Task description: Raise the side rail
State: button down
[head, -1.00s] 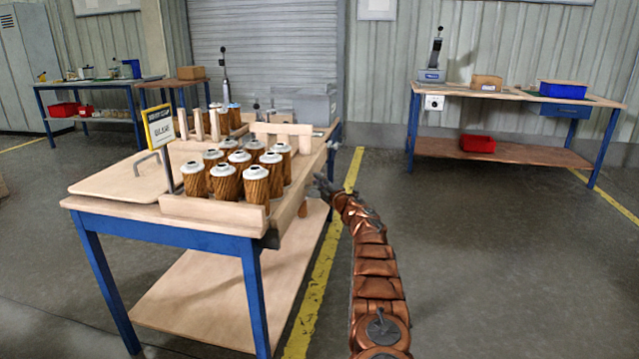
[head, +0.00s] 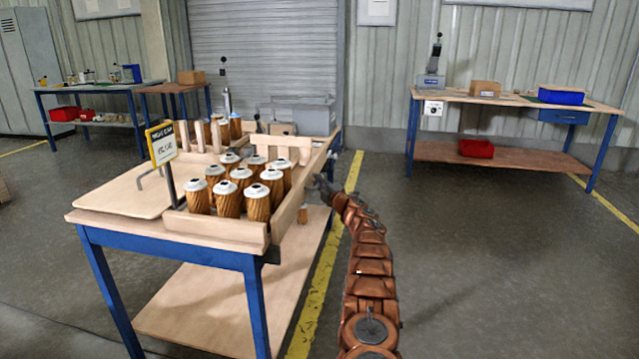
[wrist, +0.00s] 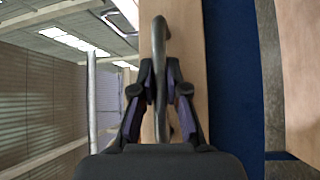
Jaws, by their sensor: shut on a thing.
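The side rail (head: 295,207) is a long pale wooden board along the right side of the table, beside the filter cartridges (head: 228,203). My gripper (head: 321,184) is at the outer face of the rail, at the end of my copper-coloured arm. In the wrist view, the two dark fingers of my gripper (wrist: 160,92) are closed around a grey bar handle (wrist: 160,38). The handle stands off a pale wooden board (wrist: 190,40). In the head view the handle is too small to make out. I cannot tell how far up the rail is.
A low wooden board (head: 212,229) borders the cartridges in front. A sign (head: 162,144) on a post and a flat lid with a handle (head: 125,191) are on the left. A workbench (head: 505,98) stands at the back right. The floor right of my arm is clear.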

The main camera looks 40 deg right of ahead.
jog(key=shift+r, duration=0.4)
jog(key=c, duration=1.3)
grip_release()
jog(key=shift+o, duration=0.6)
jog(key=shift+f, duration=0.15)
jog(key=shift+s, duration=0.15)
jog(key=v, duration=1.1)
jog(key=shift+s, duration=0.35)
